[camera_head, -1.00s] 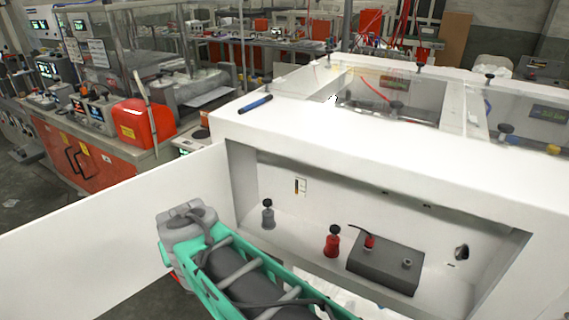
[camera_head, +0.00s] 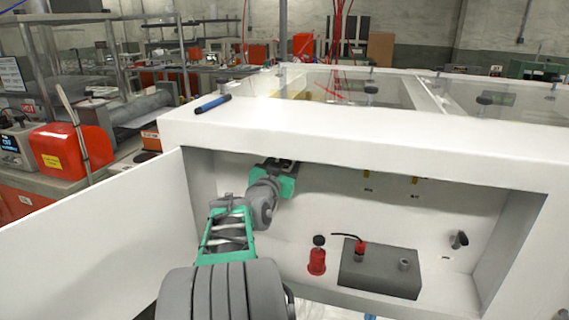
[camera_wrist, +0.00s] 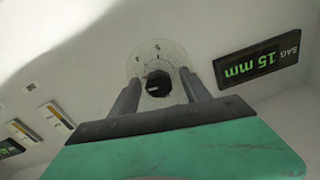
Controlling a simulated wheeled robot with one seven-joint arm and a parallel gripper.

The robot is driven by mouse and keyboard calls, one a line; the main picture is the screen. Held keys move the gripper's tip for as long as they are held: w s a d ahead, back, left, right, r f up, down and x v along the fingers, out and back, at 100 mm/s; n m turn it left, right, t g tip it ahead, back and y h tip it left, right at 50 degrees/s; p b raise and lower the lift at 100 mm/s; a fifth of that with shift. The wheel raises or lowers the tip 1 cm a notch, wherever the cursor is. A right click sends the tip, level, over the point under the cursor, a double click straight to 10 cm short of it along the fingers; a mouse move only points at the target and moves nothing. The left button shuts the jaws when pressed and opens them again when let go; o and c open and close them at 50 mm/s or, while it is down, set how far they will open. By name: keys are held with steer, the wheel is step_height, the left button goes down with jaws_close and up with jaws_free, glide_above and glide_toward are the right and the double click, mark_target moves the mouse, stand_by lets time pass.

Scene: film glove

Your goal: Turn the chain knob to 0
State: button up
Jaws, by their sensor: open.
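A dark knob (camera_wrist: 158,84) sits at the middle of a pale round dial with small marks on the white panel in the wrist view. A short light line shows on its face; the dial's figures are too small to read surely. My gripper (camera_wrist: 162,88) is open, with one finger on each side of the knob. I cannot tell whether the fingers touch it. In the head view my arm reaches into the white cabinet recess (camera_head: 345,210), and my green gripper body (camera_head: 283,180) hides the knob.
Another dark knob (camera_head: 459,240) is on the right. The open white door (camera_head: 90,245) bounds the left; the cabinet's top edge (camera_head: 370,142) overhangs.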

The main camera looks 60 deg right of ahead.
steer(key=shift+d, duration=0.2)
jaws_close()
stand_by(0.5)
